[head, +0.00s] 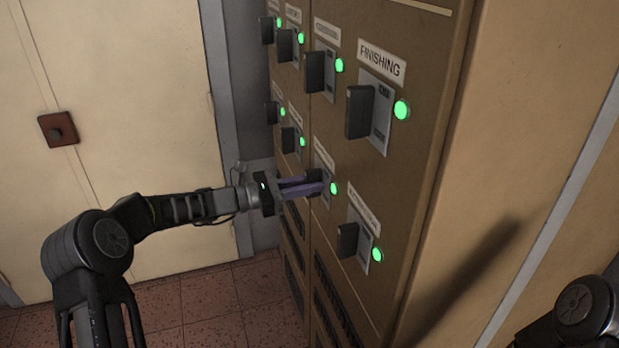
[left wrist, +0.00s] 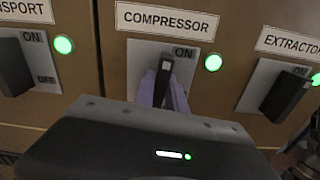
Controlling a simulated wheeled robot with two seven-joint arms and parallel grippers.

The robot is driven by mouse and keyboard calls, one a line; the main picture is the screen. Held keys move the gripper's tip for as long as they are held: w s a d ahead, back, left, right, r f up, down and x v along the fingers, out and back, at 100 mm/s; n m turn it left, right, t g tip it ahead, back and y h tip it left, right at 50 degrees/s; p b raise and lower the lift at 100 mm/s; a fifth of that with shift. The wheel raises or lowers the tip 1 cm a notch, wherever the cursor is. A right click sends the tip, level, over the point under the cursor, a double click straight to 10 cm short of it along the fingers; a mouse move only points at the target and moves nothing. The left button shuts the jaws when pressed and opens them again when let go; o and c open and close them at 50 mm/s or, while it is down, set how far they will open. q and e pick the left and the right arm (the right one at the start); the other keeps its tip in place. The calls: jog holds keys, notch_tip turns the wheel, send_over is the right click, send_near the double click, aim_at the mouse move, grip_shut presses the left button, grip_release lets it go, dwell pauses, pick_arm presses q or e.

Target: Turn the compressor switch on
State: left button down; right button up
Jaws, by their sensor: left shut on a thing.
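The compressor switch is a black lever on a grey plate in the lower row of the brown cabinet. In the left wrist view its handle (left wrist: 165,73) stands below the COMPRESSOR label (left wrist: 167,20), near the ON mark. The green light (left wrist: 213,62) beside it is lit; it also shows in the head view (head: 334,188). My left gripper (head: 318,185) has its purple fingers closed around the handle. The OFF mark of this plate is hidden behind my gripper. My right gripper is out of view.
The TRANSPORT switch (left wrist: 14,68) and the EXTRACTOR switch (left wrist: 287,97) flank it closely, with green lights lit. The FINISHING switch (head: 359,112) protrudes above. A pale door (head: 120,110) is at left; tiled floor (head: 210,305) lies below.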

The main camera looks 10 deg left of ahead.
pick_arm(q)
jog(key=shift+n+p, duration=0.3)
jog(key=shift+n, duration=0.3)
jog(key=shift+f, duration=0.1)
jog(key=c, duration=1.4)
grip_release()
jog(key=shift+o, duration=0.2)
jog(key=b+v, duration=0.2)
jog(key=v, duration=0.5)
jog(key=shift+s+a, duration=0.25)
jog(key=shift+a, duration=0.1)
